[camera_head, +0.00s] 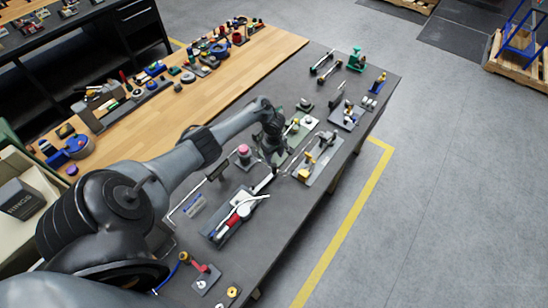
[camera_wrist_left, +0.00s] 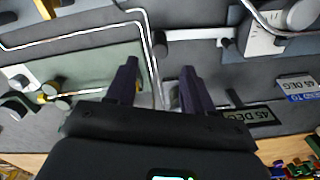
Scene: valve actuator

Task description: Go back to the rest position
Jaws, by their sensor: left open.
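My left gripper (camera_head: 275,160) is over the middle of the dark bench top, at the end of my arm reaching in from the lower left. The height above the bench is hard to judge. My right gripper is in neither view.
A fixture with a red and white part (camera_head: 235,217) and one with a pink knob (camera_head: 243,151) stand close to my left gripper. Yellow fittings (camera_head: 307,172) stand to its right. Many small parts line the wooden strip (camera_head: 215,92).

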